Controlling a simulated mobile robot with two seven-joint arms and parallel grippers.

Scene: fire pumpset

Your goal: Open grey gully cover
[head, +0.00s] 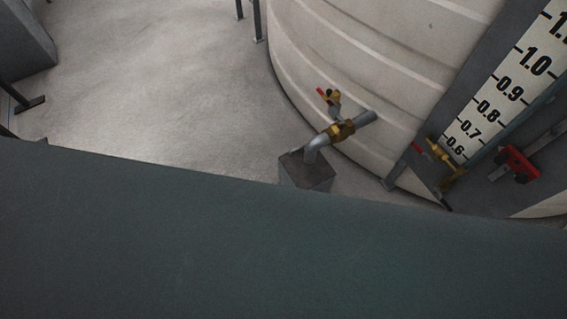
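A small grey box-shaped gully (307,172) stands on the floor right of centre in the head view, at the foot of the tank. A grey pipe bends down into or onto its top. I cannot tell whether its top is a separate cover or whether it is open. Its lower part is hidden behind a large dark green-grey surface (250,245) in the foreground. Neither of my grippers is in view.
A large ribbed white tank (350,50) with brass valves (342,130) and a numbered level gauge (508,85) fills the right. Pale floor (160,90) lies clear at left. Grey equipment (22,40) stands at the far left.

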